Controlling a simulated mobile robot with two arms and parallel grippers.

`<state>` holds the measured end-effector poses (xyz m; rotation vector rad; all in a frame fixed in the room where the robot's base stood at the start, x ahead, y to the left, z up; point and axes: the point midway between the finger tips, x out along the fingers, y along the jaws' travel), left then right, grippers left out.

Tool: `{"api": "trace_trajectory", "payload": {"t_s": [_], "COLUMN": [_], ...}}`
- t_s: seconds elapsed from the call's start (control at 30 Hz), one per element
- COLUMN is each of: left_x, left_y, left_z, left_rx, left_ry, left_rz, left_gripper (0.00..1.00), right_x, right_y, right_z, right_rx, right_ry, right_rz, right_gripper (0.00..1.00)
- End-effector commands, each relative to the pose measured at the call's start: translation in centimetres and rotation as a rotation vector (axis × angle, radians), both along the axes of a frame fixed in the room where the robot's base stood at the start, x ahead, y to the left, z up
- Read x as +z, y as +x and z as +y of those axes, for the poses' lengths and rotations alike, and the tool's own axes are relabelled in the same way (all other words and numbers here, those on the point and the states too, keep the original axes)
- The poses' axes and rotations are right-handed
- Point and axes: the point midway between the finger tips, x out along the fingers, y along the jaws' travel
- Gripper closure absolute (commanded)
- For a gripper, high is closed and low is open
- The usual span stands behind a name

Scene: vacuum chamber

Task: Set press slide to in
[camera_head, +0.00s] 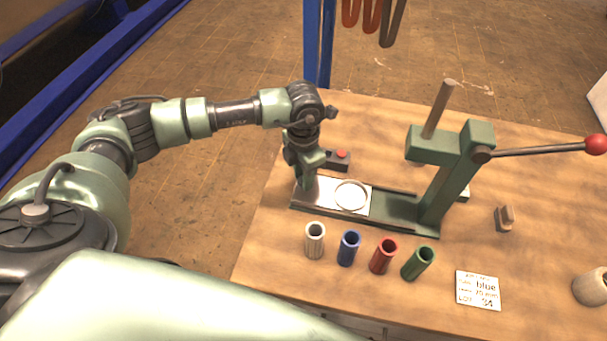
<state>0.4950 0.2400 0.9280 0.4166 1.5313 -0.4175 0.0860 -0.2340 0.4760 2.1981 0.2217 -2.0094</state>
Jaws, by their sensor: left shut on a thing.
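The press (458,178) is a green frame with a ram post and a long lever on the wooden table. Its slide (331,192) is a pale plate with a round ring seat. It lies on the dark rail left of the press column, out from under the ram. My left gripper (306,180) points down at the left end of the slide and is shut on it; the fingers hide the part they hold. The ring seat appears empty. My right gripper is not in view.
White, blue, red and green tubes (348,249) stand in front of the rail. A small box with a red button (340,159) sits close behind the slide. A card (478,290) reads blue. The lever's red knob (596,144) sticks out right.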

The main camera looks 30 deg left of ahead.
Motion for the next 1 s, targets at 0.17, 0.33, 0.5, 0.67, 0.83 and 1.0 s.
{"api": "trace_trajectory", "payload": {"t_s": [0.17,0.33,0.5,0.67,0.83,1.0], "left_x": [0.1,0.1,0.1,0.2,0.1,-0.3], "left_y": [0.1,0.1,0.1,0.1,0.2,1.0], "left_z": [0.0,0.0,0.0,0.0,-0.2,-3.1], "left_rx": [0.001,0.001,0.001,0.001,0.000,-0.004], "left_ry": [-0.001,-0.001,0.000,0.000,-0.001,-0.006], "left_rz": [-0.003,-0.003,-0.004,-0.004,-0.005,-0.008], "left_gripper": [1.00,1.00,1.00,1.00,1.00,1.00], "right_x": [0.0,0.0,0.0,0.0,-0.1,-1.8], "right_y": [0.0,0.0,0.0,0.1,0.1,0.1], "right_z": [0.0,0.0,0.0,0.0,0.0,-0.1], "right_rx": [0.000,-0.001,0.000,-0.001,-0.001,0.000], "right_ry": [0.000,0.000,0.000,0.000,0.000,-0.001], "right_rz": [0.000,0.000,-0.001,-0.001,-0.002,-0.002], "right_gripper": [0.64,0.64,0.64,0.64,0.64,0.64]}}
